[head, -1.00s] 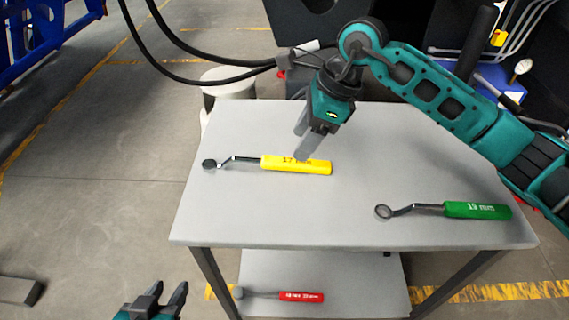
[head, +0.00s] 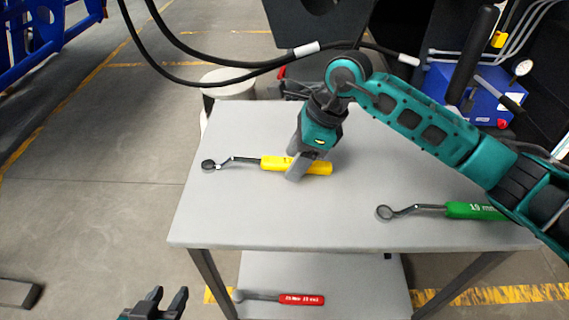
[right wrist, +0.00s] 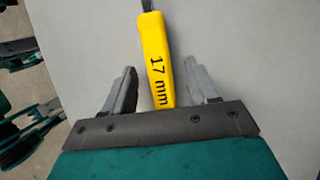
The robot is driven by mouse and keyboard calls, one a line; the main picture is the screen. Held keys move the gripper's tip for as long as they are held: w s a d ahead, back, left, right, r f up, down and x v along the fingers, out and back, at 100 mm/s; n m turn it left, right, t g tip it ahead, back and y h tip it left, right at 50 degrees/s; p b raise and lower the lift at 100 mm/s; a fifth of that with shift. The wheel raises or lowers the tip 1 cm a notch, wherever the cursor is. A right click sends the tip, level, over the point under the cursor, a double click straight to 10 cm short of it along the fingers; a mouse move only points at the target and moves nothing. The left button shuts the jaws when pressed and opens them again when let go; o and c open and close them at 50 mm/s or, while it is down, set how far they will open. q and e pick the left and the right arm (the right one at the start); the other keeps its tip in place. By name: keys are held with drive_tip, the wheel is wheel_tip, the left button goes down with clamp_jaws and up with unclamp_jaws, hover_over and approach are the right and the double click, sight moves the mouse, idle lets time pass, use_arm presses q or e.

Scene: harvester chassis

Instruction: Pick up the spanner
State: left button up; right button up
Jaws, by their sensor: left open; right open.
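A spanner with a yellow handle (head: 318,168) lies on the grey table, its dark ring end (head: 209,165) to the left. The right wrist view shows its handle (right wrist: 156,62) marked 17 mm. My right gripper (head: 294,172) is at this handle, pointing down. In the right wrist view the open fingers (right wrist: 162,85) stand one on each side of the handle, with gaps. A green-handled spanner (head: 474,210) marked 19 lies at the table's right. A red-handled spanner (head: 300,299) lies on the lower shelf. My left gripper (head: 168,302) is open and empty at the bottom left.
The grey table top (head: 290,220) is clear between the spanners. The lower shelf (head: 330,268) is below its front edge. Black cables (head: 225,67) hang behind the table. A white round stool-like object (head: 228,84) stands behind its left corner. A blue box (head: 480,95) is at the back right.

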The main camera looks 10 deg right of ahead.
drive_tip(key=shift+f, duration=0.15)
idle(0.3)
clamp_jaws()
idle(0.5)
